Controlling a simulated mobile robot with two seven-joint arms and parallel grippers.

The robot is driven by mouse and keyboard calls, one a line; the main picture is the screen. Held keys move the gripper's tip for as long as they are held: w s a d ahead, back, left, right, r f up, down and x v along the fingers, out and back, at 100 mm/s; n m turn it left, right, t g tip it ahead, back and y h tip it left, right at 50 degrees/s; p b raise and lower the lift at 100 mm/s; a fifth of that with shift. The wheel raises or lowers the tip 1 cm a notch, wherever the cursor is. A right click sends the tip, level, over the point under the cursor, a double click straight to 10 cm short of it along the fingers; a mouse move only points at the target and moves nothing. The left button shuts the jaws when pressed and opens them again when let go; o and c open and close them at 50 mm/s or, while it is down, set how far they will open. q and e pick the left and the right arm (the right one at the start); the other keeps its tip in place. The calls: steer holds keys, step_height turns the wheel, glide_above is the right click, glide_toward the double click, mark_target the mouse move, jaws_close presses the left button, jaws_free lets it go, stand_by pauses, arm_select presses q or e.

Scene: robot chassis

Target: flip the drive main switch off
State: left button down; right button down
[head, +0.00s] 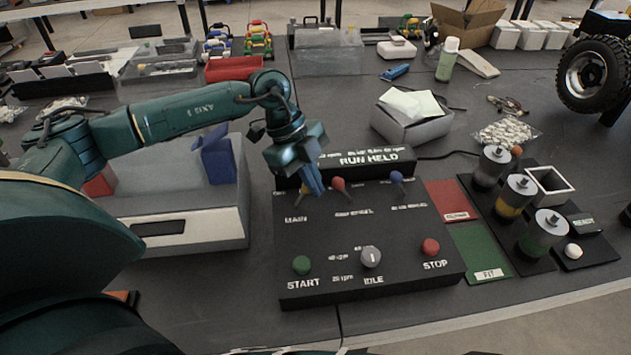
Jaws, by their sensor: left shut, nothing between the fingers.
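The black control panel (330,270) lies on the table in the middle of the head view, with a sign reading "RUN HELD" (368,160) at its back. The main switch (304,188), a small toggle with a yellowish tip, is above the "MAIN" label at the panel's back left. My left gripper (314,184) is shut and empty, pointing down right at this switch and partly hiding it. I cannot tell whether they touch or which way the lever is tilted. My right gripper is not in view.
A red-tipped toggle (338,184) stands just right of the gripper, and a blue-tipped one (396,177) further right. Green start (301,265), grey idle knob (371,257) and red stop (430,247) line the front. Motors (545,235) stand at right; a grey-white box (190,235) is at left.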

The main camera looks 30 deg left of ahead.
arm_select(q)
steer(key=shift+s+a+f+h, duration=0.1)
steer(key=shift+s+a+h, duration=0.2)
steer(key=shift+a, duration=0.1)
steer(key=shift+s+a+r+t+p, duration=0.4)
steer(key=shift+s+a+r+p, duration=0.25)
steer(key=shift+a+p, duration=0.15)
steer(key=shift+a+f, duration=0.1)
steer(key=shift+f, duration=0.2)
steer(key=shift+w+d+f, duration=0.35)
steer(key=shift+d+f, duration=0.05)
steer(key=shift+d, duration=0.15)
